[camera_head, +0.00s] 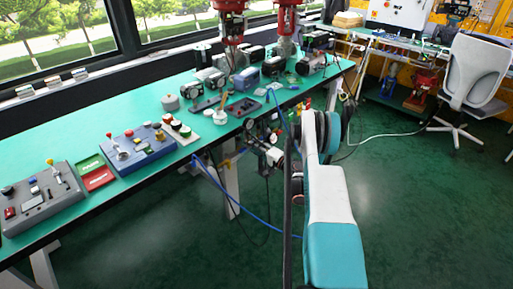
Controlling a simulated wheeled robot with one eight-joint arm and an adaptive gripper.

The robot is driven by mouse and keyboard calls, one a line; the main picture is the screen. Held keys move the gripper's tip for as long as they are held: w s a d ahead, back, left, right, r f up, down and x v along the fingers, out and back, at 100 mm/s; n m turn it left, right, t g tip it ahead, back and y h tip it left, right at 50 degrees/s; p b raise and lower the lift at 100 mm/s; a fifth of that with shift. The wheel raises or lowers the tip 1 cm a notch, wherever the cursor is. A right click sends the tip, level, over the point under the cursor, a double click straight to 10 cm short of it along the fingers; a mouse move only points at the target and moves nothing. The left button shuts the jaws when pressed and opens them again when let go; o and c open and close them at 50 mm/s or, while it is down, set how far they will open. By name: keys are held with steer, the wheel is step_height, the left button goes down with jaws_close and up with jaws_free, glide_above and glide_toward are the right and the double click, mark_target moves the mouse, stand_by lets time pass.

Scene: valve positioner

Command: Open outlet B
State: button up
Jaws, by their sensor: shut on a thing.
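My white and teal arm rises from the bottom right of the head view to the front edge of the bench, beside a cluster of gauges and fittings (262,150). My gripper cannot be made out; the end of my arm is hidden behind its own links among the dark fittings. Small red and yellow handles (305,104) show just left of my arm's upper end. No label for outlet B can be read, and I cannot tell which fitting it is or how it is set.
The long green bench (130,116) holds a grey control box (42,196), a blue control box (137,147) and several instruments. Blue hose (232,203) hangs below its front edge. A grey office chair (474,75) stands at the right. The green floor right of my arm is clear.

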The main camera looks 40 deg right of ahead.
steer(key=shift+f+m, duration=0.1)
steer(key=shift+m, duration=1)
steer(key=o, duration=0.8)
steer(key=shift+o, duration=0.2)
